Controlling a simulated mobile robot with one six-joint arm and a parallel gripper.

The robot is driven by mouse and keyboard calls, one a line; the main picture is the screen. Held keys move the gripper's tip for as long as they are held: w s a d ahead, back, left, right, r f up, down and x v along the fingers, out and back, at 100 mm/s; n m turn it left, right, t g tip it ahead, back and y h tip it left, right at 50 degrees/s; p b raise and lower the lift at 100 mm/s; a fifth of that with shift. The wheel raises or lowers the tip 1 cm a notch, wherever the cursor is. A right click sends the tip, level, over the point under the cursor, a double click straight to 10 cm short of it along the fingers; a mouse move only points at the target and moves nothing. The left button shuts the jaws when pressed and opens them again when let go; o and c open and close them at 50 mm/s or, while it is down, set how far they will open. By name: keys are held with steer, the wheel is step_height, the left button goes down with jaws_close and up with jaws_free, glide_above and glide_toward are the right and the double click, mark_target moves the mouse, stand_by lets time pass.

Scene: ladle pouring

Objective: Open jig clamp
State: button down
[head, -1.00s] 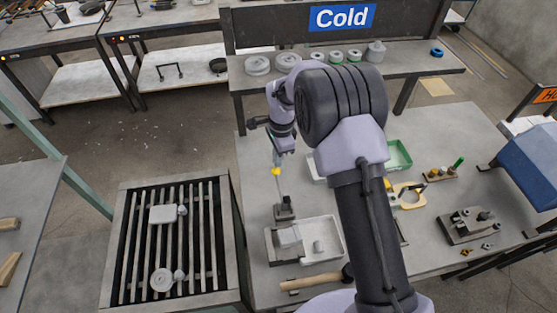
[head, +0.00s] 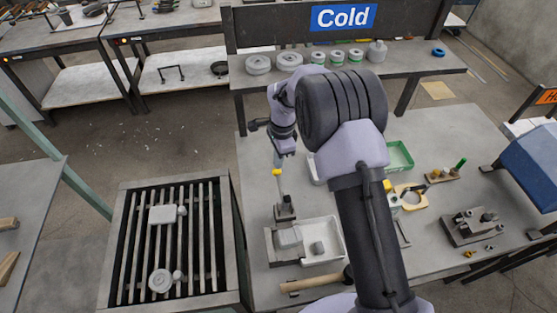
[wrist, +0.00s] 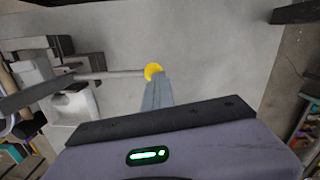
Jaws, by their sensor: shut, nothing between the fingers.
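The jig clamp (head: 285,211) stands at the left of the workbench, by the back edge of a grey jig block. Its thin lever (head: 280,188) rises nearly upright and ends in a yellow knob (head: 277,172). My gripper (head: 278,162) is just above the knob, fingers shut with nothing held. In the wrist view the shut fingers (wrist: 156,84) point at the yellow knob (wrist: 153,70) and overlap its lower edge; I cannot tell whether they touch it. The lever (wrist: 108,75) runs left from the knob to the clamp's dark base.
A white tray (head: 331,231) and a handled hammer (head: 312,284) lie near the clamp. A slatted rack (head: 230,262) stands left of the bench. The shelf (head: 420,68) under the Cold sign (head: 343,17) is behind. Bench surface left of the clamp is bare.

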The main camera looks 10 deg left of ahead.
step_height(320, 180, up, 7)
steer(key=p, duration=0.1)
steer(key=shift+d+r, duration=0.2)
steer(key=shift+d, duration=0.05)
steer(key=shift+w, duration=0.1)
